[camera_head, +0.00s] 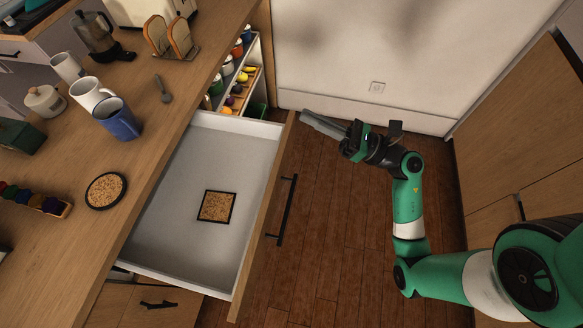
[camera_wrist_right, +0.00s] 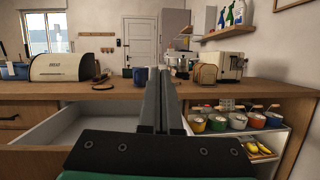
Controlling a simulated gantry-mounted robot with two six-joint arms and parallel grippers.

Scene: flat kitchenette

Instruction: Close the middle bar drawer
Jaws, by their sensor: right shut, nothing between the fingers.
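The middle bar drawer (camera_head: 215,152) is pulled well out from the wooden counter, with its white inside showing. Its wooden front has a dark bar handle (camera_head: 286,211). A square cork coaster (camera_head: 216,206) lies in the drawer. My right gripper (camera_head: 308,119) is shut and empty, with its fingertips close to the far end of the drawer front; I cannot tell if they touch. In the right wrist view the shut fingers (camera_wrist_right: 161,78) point toward the counter, with the open drawer (camera_wrist_right: 85,128) at the left. My left gripper is not in view.
The counter (camera_head: 165,125) holds a blue mug (camera_head: 117,119), a round cork trivet (camera_head: 106,190), a toast rack (camera_head: 171,38) and other kitchenware. Dark wooden floor (camera_head: 335,235) lies clear before the drawer front.

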